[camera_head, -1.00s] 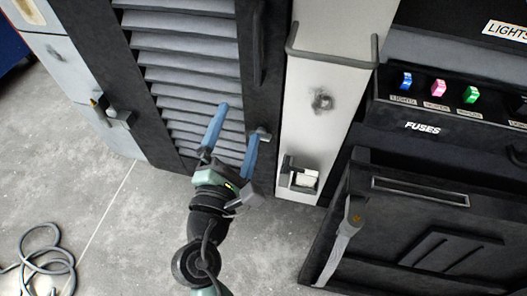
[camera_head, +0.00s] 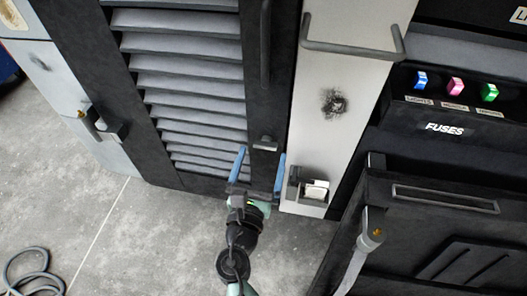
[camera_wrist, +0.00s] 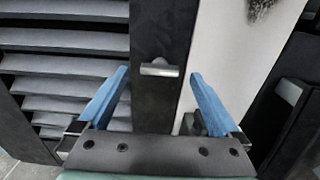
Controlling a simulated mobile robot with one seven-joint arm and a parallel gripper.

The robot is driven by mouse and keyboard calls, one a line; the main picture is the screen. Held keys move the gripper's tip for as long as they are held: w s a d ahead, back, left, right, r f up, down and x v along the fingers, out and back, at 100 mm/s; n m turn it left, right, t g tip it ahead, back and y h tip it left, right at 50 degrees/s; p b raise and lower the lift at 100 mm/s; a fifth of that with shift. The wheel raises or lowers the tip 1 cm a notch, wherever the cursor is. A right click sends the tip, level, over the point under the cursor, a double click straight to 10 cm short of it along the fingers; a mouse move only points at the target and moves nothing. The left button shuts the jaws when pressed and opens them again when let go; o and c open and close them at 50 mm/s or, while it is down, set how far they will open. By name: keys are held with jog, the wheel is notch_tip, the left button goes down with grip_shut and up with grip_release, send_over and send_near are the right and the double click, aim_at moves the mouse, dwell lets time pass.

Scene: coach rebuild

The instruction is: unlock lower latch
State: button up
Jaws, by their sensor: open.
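The lower latch (camera_head: 265,143) is a small grey handle near the bottom of the dark frame beside the louvered door panel. In the wrist view the latch (camera_wrist: 159,68) sits crosswise on the dark upright, between my blue fingers and beyond them. My gripper (camera_head: 261,156) is open and empty, just below and in front of the latch. In the wrist view my gripper (camera_wrist: 158,74) has one finger on each side of the latch. I see no contact with it, though the exact gap in depth is unclear.
A white panel with a grey bar handle (camera_head: 352,45) and a small box holder (camera_head: 312,190) stands right of the latch. A dark cabinet (camera_head: 440,235) is farther right. Another latch (camera_head: 100,123) is at left. A hose (camera_head: 32,268) lies on the otherwise clear floor.

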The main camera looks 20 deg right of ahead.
aim_at(266, 144)
jog(key=shift+x, duration=1.25)
jog(key=c, duration=1.4)
